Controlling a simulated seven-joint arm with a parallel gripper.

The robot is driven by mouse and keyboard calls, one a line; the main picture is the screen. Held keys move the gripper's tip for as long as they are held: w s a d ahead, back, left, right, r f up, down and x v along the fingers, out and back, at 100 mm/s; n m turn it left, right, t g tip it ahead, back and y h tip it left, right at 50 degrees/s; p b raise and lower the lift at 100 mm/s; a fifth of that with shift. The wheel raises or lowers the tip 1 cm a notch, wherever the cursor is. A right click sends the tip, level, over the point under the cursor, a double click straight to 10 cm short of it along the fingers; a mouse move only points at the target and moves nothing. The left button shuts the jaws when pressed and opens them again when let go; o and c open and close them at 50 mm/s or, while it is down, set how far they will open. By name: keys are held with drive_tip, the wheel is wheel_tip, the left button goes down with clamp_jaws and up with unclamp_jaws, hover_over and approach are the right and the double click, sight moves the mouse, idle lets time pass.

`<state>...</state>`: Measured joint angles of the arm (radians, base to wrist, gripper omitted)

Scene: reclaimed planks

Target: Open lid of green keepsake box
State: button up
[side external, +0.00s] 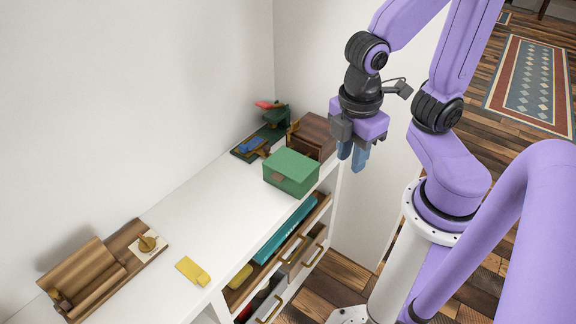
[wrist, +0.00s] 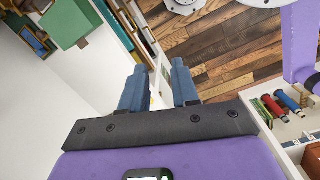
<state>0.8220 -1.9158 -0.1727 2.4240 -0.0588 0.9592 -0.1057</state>
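The green keepsake box (side external: 291,175) stands on the white cabinet top with its lid down. A small brown patch shows on the side of the box facing the camera. In the wrist view the green box (wrist: 68,22) is at the upper left, partly cut off by the frame edge. My gripper (side external: 353,160) hangs in the air to the right of the box, apart from it. In the wrist view my gripper (wrist: 158,82) has its two blue fingers spread with nothing between them.
A brown wooden box (side external: 314,134) stands right behind the green box. A dark green item with coloured parts (side external: 262,142) is behind it to the left. An open drawer (side external: 285,240) juts out below the cabinet top (side external: 215,215). A yellow item (side external: 193,271) and wooden pieces lie to the left.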

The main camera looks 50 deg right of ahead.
drive_tip(key=w+a+f+n+t+h, duration=0.1)
drive_tip(key=w+a+f+n+h, duration=0.75)
drive_tip(key=w+f+n, duration=0.4)
drive_tip(key=n+t+h, duration=0.6)
drive_tip(key=n+h, duration=0.1)
drive_tip(key=n, duration=0.7)
approach(288, 166)
drive_tip(key=w, duration=0.1)
drive_tip(key=w+d, duration=0.1)
drive_tip(key=w, duration=0.1)
drive_tip(key=shift+d+f, duration=0.25)
drive_tip(key=shift+f, duration=0.05)
clamp_jaws()
